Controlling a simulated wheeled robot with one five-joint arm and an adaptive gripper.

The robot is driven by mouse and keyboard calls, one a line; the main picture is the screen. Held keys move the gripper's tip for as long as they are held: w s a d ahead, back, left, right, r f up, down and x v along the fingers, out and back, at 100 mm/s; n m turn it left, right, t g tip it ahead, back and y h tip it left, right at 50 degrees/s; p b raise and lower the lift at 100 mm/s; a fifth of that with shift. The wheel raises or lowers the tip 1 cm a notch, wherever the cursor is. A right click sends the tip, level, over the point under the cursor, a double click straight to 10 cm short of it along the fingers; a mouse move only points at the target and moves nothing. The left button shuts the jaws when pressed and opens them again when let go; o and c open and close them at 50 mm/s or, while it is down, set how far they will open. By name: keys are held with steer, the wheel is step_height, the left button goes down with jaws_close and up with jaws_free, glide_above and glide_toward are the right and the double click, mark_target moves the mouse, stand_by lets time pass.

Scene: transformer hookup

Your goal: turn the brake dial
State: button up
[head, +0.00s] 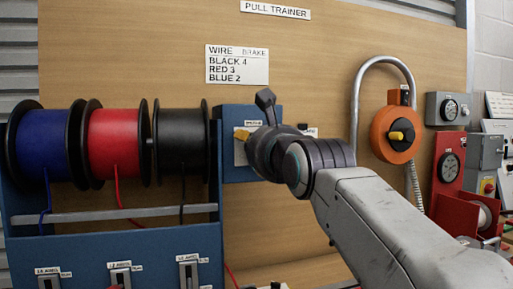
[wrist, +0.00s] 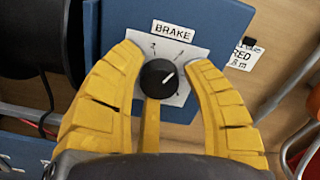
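The brake dial (wrist: 158,78) is a round black knob with a light pointer line toward the upper right. It sits on a pale plate (wrist: 177,99) with small marks, under a BRAKE label (wrist: 173,30), on a blue box. My gripper (wrist: 164,60) has its yellow fingers spread on both sides of the dial, with a third yellow finger below it. A gap shows between the right finger and the knob; the left finger is very close, and contact is unclear. In the head view, my gripper (head: 245,135) is at the blue box (head: 240,173) and hides the dial.
A wire/brake chart (head: 237,65) reads black 4, red 3, blue 2. Blue (head: 45,145), red (head: 115,143) and black (head: 181,140) wire spools stand left of the box. An orange reel (head: 396,135) with a hanging grey conduit is to the right.

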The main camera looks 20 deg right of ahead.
steer(key=o, duration=0.4)
steer(key=shift+f, duration=0.1)
steer(key=s, duration=1.2)
stand_by(0.3)
